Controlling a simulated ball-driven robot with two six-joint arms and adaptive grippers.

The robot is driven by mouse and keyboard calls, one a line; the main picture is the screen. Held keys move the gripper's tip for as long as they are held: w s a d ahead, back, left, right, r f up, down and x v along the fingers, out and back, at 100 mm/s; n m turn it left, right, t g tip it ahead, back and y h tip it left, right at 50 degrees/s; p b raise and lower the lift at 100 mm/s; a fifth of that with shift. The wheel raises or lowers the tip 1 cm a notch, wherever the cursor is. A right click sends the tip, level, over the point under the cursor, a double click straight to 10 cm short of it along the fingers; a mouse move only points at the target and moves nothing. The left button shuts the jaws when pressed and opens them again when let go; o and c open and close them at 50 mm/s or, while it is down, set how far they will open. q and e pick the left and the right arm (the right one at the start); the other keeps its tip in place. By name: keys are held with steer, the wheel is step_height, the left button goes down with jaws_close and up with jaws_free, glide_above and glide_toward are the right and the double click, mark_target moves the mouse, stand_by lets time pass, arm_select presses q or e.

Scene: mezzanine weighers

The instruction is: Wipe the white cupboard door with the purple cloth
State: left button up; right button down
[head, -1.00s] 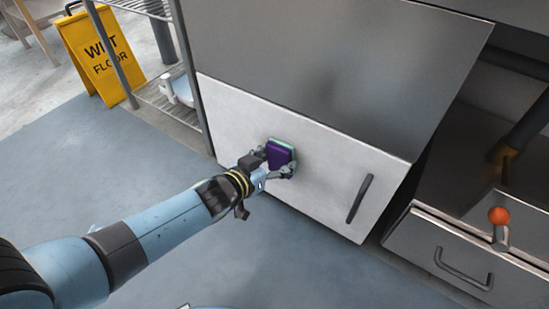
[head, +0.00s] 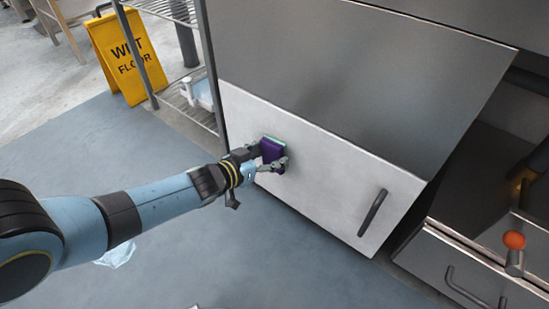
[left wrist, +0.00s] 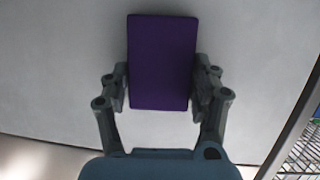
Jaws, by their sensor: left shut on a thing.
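The white cupboard door (head: 330,172) is the pale front panel below a grey metal cabinet face, with a dark bar handle (head: 372,213) at its right. My left gripper (head: 268,160) is shut on the purple cloth (head: 271,149), a folded pad with a green edge on the door side. It is at the left part of the door; the pad looks to be against the door or very close to it. In the left wrist view the purple cloth (left wrist: 161,62) sits between both fingers, with the pale door (left wrist: 60,70) behind it. My right gripper is not in view.
A yellow wet floor sign (head: 122,58) and a wire shelf rack (head: 185,105) stand left of the cabinet. A steel drawer unit (head: 470,265) with an orange knob (head: 514,240) is at the right. A pale blue crumpled thing (head: 117,253) lies on the open blue floor.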

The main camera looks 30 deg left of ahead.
arm_select(q)
steer(key=s+p, duration=0.1)
steer(key=s, duration=0.5)
steer(key=shift+a, duration=0.25)
steer(key=shift+s, duration=0.15)
steer(key=shift+s+a+p, duration=0.1)
steer(key=shift+s+p, duration=0.35)
steer(key=shift+s, duration=0.95)
